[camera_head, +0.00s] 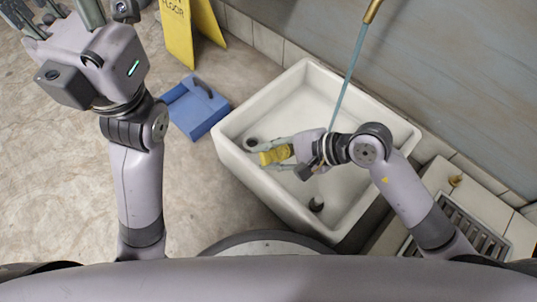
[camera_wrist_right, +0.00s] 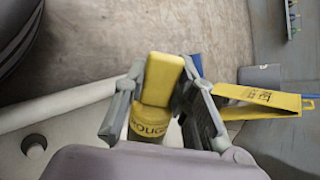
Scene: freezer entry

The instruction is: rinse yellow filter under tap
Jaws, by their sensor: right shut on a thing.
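The yellow filter (camera_head: 275,155) is held over the white sink (camera_head: 236,166) by my right gripper (camera_head: 277,153), which is shut on it. In the right wrist view the yellow block (camera_wrist_right: 162,78) sits between both fingers, with a lettered yellow surface below it. A brass tap (camera_head: 372,12) is at the top, and a thin blue-grey water stream (camera_head: 352,72) runs down from it towards my right wrist. The filter is left of the stream in the picture. My left gripper (camera_head: 58,14) is empty at the upper left, fingers spread, partly cut off.
A blue dustpan-like item (camera_head: 192,108) lies on the floor left of the sink. A yellow floor sign (camera_head: 190,30) stands behind it. A metal grate (camera_head: 470,232) is right of the sink. Two dark round fittings (camera_head: 316,204) show inside the sink.

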